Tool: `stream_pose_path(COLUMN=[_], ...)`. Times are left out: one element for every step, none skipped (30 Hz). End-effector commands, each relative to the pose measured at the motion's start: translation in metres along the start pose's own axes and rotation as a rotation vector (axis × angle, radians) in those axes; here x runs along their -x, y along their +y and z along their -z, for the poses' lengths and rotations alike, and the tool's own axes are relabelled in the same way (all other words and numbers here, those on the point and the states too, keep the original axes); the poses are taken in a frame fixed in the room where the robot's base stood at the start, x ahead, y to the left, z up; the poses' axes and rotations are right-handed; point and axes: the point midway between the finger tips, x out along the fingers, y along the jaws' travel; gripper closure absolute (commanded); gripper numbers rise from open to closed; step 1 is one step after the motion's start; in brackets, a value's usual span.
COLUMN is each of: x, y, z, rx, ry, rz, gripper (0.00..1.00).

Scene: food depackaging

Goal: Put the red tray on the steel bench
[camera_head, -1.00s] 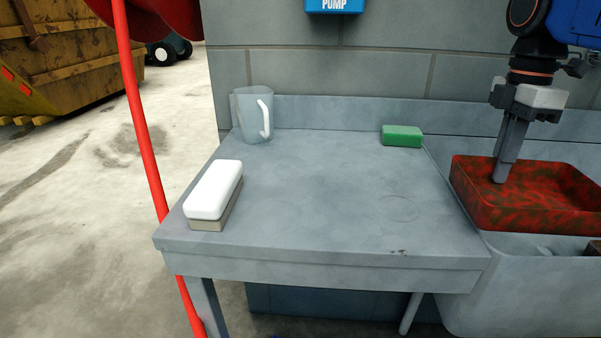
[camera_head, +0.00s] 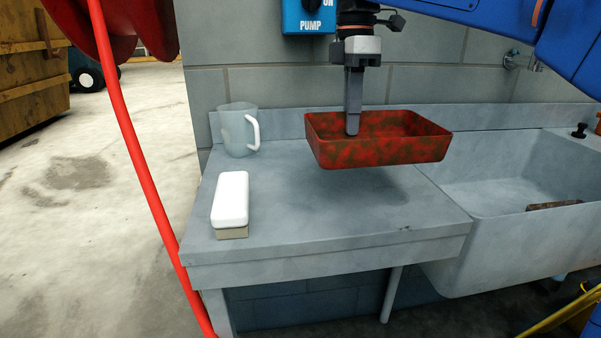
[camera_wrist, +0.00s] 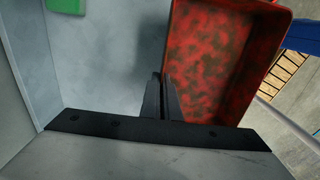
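The red tray (camera_head: 385,151), mottled with dark patches, hangs above the right part of the steel bench (camera_head: 300,215), with a shadow on the bench top below it. The tray looks about level and clear of the bench top.
A white brush-like block (camera_head: 231,200) and a translucent jug (camera_head: 238,130) stand on the bench's left side. A green block (camera_wrist: 65,5) shows in the wrist view. A sink (camera_head: 520,200) adjoins on the right. The bench's middle and front are clear.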

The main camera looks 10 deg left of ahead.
Motion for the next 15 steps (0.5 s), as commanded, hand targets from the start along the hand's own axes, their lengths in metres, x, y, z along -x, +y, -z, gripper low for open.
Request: stream_pose_path(x=[-0.007, -0.012, -0.019, -0.025, -0.029, -0.035, -0.04, -0.043, -0.046, -0.049, -0.05, -0.052, -0.053, -0.055, -0.058], y=[0.0, 0.0, 0.001, 0.001, 0.002, 0.002, 0.003, 0.003, 0.003, 0.004, 0.004, 0.004, 0.004, 0.004, 0.004], z=[0.0, 0.0, 0.0, 0.0, 0.0, 0.0, 0.0, 0.0, 0.0, 0.0, 0.0, 0.0, 0.0, 0.0, 0.0], rx=[-0.001, -0.001, -0.001, -0.001, -0.001, -0.001, -0.001, -0.001, 0.0, 0.0, 0.0, 0.0, 0.0, 0.0, 0.0], ry=[0.0, 0.0, -0.001, -0.001, -0.001, -0.001, 0.0, 0.0, 0.0, 0.0, 0.0, 0.0, 0.0, 0.0, 0.0], rz=[0.001, 0.002, 0.003, 0.002, 0.003, 0.003, 0.002, 0.002, 0.002, 0.001, 0.001, 0.0, 0.0, 0.0, 0.001], gripper=[1.0, 1.0, 1.0, 1.0, 1.0, 1.0, 1.0, 1.0, 1.0, 1.0, 1.0, 1.0, 1.0, 1.0, 1.0])
